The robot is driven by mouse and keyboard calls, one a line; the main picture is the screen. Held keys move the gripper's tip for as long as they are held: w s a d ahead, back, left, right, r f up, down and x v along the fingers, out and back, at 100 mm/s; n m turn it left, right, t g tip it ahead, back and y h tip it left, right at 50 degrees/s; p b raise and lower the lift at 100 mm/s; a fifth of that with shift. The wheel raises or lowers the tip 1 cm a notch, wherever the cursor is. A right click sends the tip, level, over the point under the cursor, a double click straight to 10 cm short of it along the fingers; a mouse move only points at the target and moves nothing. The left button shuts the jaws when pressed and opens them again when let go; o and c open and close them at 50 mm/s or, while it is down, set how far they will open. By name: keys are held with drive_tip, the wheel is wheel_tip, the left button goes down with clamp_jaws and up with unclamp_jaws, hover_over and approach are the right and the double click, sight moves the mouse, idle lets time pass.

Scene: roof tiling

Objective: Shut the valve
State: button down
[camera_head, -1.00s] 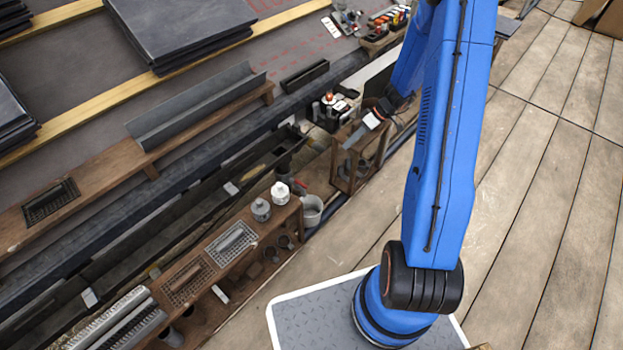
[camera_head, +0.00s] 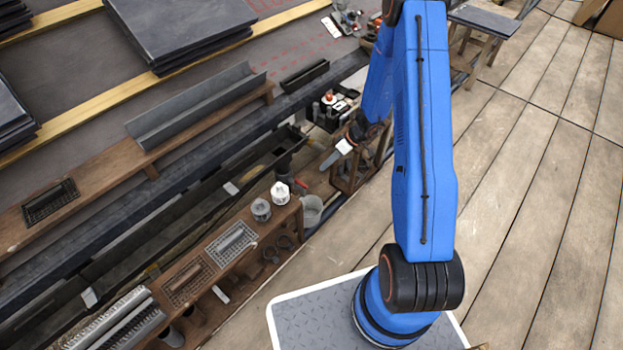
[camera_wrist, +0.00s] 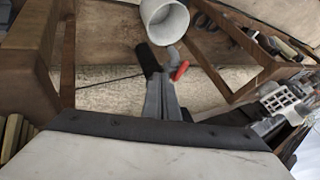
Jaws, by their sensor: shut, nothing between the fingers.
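The valve's red lever (camera_head: 301,184) shows in the head view beside the dark pipe (camera_head: 284,168) below the gutter. In the wrist view the red lever (camera_wrist: 180,70) sticks out from a grey fitting (camera_wrist: 173,57), just right of and beyond my fingertips. My gripper (camera_head: 325,168) is shut and empty, to the right of the lever in the head view. The gripper (camera_wrist: 160,78) also shows in the wrist view, its fingers pointing toward the valve area. I cannot tell whether they touch the lever; they look apart in the head view.
A pale bucket (camera_head: 312,210) stands below the valve, and it shows at the top of the wrist view (camera_wrist: 164,22). A wooden bench (camera_head: 205,258) with two cans lies left of it. A wooden stand (camera_head: 348,180) is under my arm.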

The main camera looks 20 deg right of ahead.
sight(301, 184)
drive_tip(key=s+a+f, duration=0.1)
drive_tip(key=a+f, duration=0.3)
drive_tip(key=a, duration=0.3)
drive_tip(key=shift+s+f, duration=0.25)
drive_tip(key=shift+f, duration=0.1)
